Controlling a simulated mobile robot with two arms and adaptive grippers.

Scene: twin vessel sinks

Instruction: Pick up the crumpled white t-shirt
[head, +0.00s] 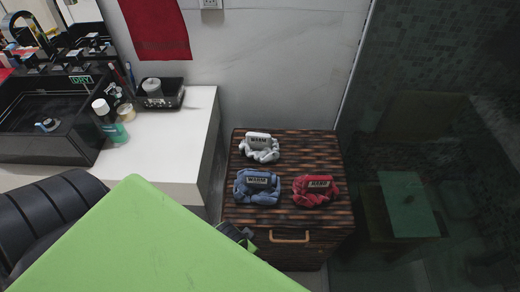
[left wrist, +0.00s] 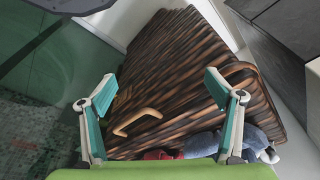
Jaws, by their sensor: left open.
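The crumpled white t-shirt (head: 260,153) lies at the back of the dark wooden cabinet top, with a light "WARM" tag on it. A crumpled blue garment (head: 257,194) lies in front of it, and a crumpled red one (head: 322,193) lies to the right. My left gripper (head: 240,236) shows partly at the cabinet's front left, short of the garments; my green arm hides the rest. In the left wrist view the left gripper (left wrist: 158,82) is open and empty, its fingers apart. Red cloth (left wrist: 160,155) and blue cloth (left wrist: 252,139) show at the lower edge.
The wooden cabinet (head: 290,222) has a tan handle (head: 290,237) on its front. A white counter (head: 170,145) with a black tray (head: 162,100) and bottles stands to the left. A glass partition rises to the right. A red towel (head: 155,28) hangs on the wall.

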